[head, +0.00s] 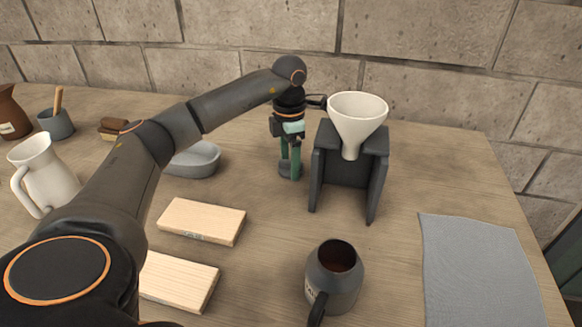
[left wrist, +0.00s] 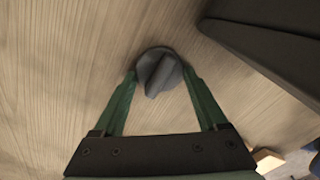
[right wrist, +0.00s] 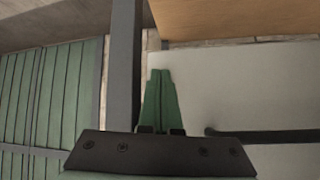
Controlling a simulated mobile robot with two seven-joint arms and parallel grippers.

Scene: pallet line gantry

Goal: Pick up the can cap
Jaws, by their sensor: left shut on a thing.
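The can cap is a small dark grey disc with a raised ridge across its top. In the left wrist view the can cap (left wrist: 158,76) lies between the tips of the green fingers. In the head view the can cap (head: 285,170) is low at the fingertips, left of the black stand, partly hidden by the fingers. My left gripper (head: 291,174) points down and is shut on the cap, at or close to the tabletop. My right gripper (right wrist: 160,75) shows only in the right wrist view, its green fingers together with nothing between them.
A black stand (head: 346,185) with a white funnel (head: 357,118) stands just right of the left gripper. A grey oval dish (head: 195,160) is to its left. Wooden blocks (head: 202,220), a dark mug (head: 334,280) and a grey cloth (head: 478,270) lie nearer. A white pitcher (head: 45,172) stands left.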

